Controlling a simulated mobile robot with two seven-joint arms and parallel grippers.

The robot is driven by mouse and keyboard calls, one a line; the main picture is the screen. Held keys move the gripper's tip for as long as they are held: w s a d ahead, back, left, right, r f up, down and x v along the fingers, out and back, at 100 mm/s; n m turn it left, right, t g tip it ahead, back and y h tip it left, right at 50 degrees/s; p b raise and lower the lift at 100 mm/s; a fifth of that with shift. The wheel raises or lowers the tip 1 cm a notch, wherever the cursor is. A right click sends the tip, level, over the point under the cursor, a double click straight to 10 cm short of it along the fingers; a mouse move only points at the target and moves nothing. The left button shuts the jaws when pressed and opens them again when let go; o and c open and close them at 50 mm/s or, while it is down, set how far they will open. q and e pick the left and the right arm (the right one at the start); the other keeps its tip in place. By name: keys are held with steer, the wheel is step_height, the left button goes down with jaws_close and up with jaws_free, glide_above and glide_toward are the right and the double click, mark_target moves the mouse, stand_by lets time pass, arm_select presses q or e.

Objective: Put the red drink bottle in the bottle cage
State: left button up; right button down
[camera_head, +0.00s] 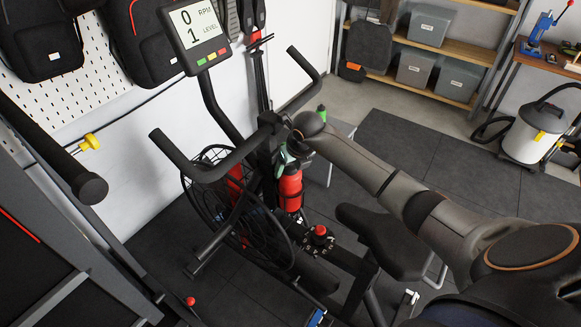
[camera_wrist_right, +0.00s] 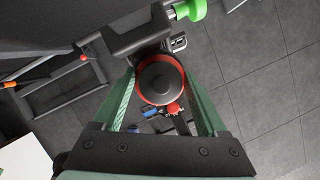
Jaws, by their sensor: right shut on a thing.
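The red drink bottle (camera_head: 290,186) stands roughly upright at the exercise bike's frame in the head view. My right gripper (camera_head: 286,157) is at its top, shut on it. In the right wrist view the bottle's dark round cap with a red rim (camera_wrist_right: 161,82) sits between the green fingers. Thin dark bands, which look like the bottle cage (camera_head: 291,208), cross the bottle's lower part. How deep the bottle sits in it cannot be told. My left gripper is not in view.
The bike's handlebars (camera_head: 205,170) and console (camera_head: 195,35) rise beside my right gripper. The fan wheel (camera_head: 215,190) is left of the bottle, the black saddle (camera_head: 385,243) to its right. Dark floor mats (camera_head: 430,155) lie clear beyond my right arm.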

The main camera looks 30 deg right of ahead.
jaws_free()
steer(key=shift+f, duration=0.1)
